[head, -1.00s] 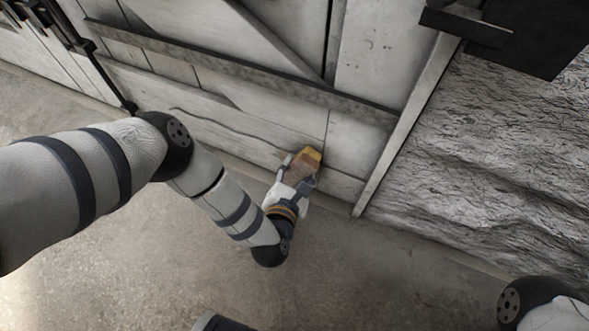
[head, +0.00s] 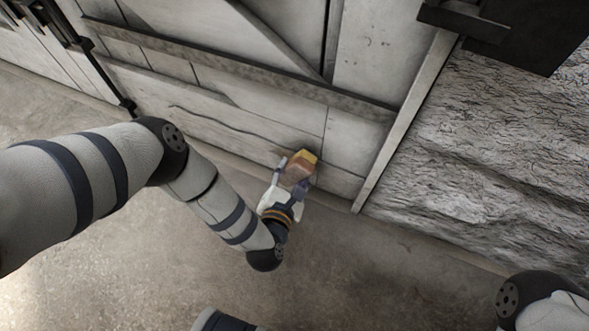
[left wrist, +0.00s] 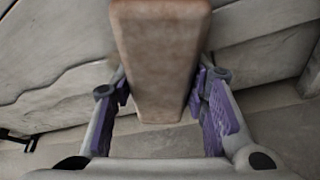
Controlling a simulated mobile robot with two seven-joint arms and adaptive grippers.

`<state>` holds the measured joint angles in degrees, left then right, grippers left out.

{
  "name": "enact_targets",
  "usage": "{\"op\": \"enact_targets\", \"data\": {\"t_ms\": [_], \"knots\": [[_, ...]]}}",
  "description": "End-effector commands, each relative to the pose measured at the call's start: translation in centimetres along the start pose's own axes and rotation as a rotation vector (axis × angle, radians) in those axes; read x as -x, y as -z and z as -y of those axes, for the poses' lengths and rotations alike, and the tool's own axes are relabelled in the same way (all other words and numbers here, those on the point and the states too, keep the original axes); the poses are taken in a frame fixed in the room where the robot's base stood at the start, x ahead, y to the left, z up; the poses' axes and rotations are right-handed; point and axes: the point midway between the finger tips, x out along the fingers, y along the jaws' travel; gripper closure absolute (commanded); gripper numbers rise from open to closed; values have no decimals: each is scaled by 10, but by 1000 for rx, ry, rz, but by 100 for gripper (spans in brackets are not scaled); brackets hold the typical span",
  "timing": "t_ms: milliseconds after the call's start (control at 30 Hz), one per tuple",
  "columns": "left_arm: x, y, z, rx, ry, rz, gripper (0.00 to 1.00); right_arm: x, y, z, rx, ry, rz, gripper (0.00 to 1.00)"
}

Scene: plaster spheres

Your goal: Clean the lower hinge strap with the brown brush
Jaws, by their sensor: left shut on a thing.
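The brown brush (head: 299,168) is a blocky brown piece with a yellowish end, held low in front of the pale plank door. My left gripper (head: 294,174) is shut on it, with one finger on each side. A long grey band (head: 240,72), which looks like the lower hinge strap, crosses the door above and behind the brush. The brush appears apart from this band. My right gripper is out of view.
The door (head: 345,150) ends at a pale upright edge (head: 410,120), with a rough stone wall (head: 470,150) to its right. A black metal piece (head: 530,30) juts out at the upper right. The concrete floor (head: 350,270) is clear in front.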

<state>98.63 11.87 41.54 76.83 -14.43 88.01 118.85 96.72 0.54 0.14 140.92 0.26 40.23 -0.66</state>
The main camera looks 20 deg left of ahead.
Motion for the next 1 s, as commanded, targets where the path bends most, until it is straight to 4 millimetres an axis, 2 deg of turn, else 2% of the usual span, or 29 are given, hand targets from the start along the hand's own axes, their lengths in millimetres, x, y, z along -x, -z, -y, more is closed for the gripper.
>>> {"op": "enact_targets", "data": {"t_ms": [467, 1000], "knots": [[0, 0, 0, 0, -1, 0, 91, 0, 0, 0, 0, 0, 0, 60], [-10, -3, 0, 0, -1, 0, 91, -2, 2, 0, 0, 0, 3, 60]]}}
